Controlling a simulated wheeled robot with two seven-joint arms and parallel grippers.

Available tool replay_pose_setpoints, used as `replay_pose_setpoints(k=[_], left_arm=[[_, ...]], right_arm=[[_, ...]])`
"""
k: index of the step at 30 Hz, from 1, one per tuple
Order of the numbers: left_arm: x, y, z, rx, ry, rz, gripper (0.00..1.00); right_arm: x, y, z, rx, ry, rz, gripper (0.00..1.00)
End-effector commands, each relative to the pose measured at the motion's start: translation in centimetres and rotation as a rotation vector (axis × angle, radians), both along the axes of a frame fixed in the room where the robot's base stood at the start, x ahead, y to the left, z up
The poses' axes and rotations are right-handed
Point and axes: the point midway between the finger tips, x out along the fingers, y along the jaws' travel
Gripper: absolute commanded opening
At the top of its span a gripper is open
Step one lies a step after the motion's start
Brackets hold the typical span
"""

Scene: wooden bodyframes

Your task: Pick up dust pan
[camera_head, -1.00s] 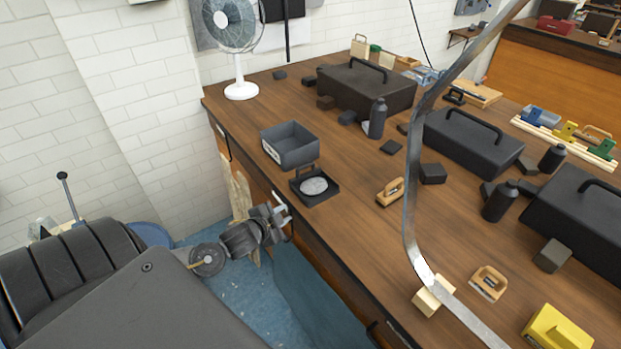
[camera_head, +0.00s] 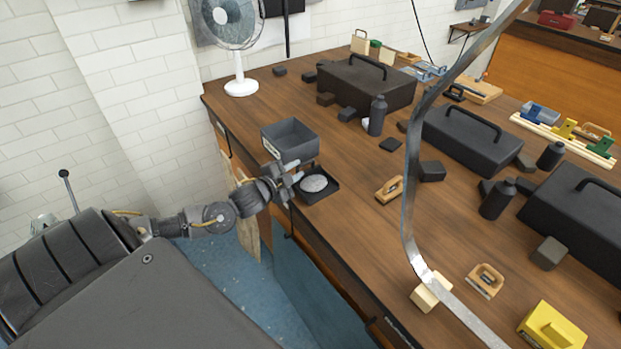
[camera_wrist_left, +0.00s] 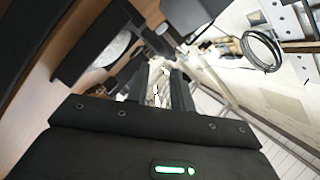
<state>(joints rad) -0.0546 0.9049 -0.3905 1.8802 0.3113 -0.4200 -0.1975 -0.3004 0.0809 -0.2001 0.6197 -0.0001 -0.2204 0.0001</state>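The dust pan (camera_head: 331,195) appears to be the shallow black square pan with a round grey patch in it, lying on the bench near its left edge. My left gripper (camera_head: 297,171) is at the pan's near left side, over the bench edge, and its fingers point at the pan. The fingers are apart with nothing seen between them. In the left wrist view the pan (camera_wrist_left: 78,52) is at the upper left, beside the open fingers (camera_wrist_left: 160,82). Whether the fingers touch the pan cannot be told. My right gripper is not in view.
A grey open box (camera_head: 290,143) stands just behind the pan, close to my fingers. A white fan (camera_head: 240,86) is farther back. Black toolboxes (camera_head: 470,140) and a bottle (camera_head: 377,116) stand to the right. A wooden float (camera_head: 389,190) lies right of the pan, with bare bench between.

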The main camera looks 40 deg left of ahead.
Motion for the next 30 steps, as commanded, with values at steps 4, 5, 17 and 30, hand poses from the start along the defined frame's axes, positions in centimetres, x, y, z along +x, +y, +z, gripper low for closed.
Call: replay_pose_setpoints(k=[4, 5, 17, 30], left_arm=[[0.7, 0.0, -0.2, -0.001, 0.001, 0.0, 0.23], [0.7, 0.0, -0.2, -0.001, 0.001, 0.0, 0.23], [4.6, 0.7, -1.3, -0.003, 0.0, 0.002, 0.23], [5.6, 0.6, -1.8, -0.002, 0.002, -0.001, 0.16]], right_arm=[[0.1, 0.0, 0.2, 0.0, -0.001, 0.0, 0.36], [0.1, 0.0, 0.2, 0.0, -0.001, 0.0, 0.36], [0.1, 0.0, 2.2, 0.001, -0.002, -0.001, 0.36], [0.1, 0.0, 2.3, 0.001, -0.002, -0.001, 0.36]])
